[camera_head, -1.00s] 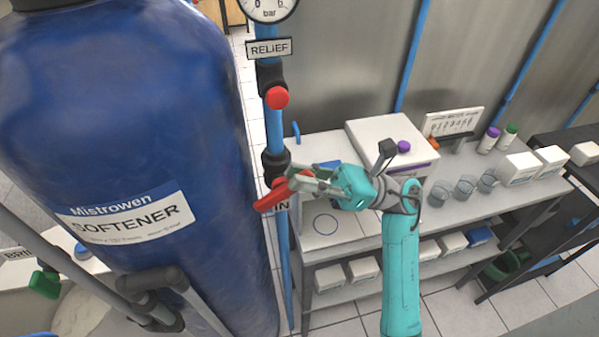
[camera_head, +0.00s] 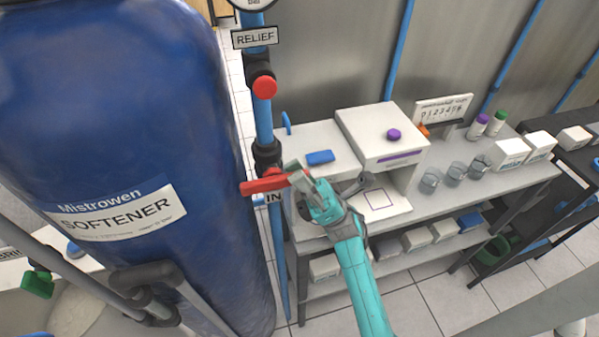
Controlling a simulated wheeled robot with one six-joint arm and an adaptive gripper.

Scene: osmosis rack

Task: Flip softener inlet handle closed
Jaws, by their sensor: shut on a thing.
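The softener inlet handle (camera_head: 263,185) is a red lever on the blue vertical pipe beside the softener tank (camera_head: 120,120). It lies crosswise to the pipe, nearly level, with its left end near the tank. A black valve body (camera_head: 267,155) sits just above it, and a partly covered "IN" label (camera_head: 273,197) just below. My gripper (camera_head: 297,180) is shut on the right end of the red handle, reaching in from the lower right. Its fingertips hide that end of the handle.
A red relief knob (camera_head: 265,87) sits higher on the same pipe, under the "RELIEF" label (camera_head: 255,37). A bench (camera_head: 440,205) with a white device (camera_head: 382,135), beakers and boxes stands to the right. Grey pipes (camera_head: 150,285) cross the tank's lower front.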

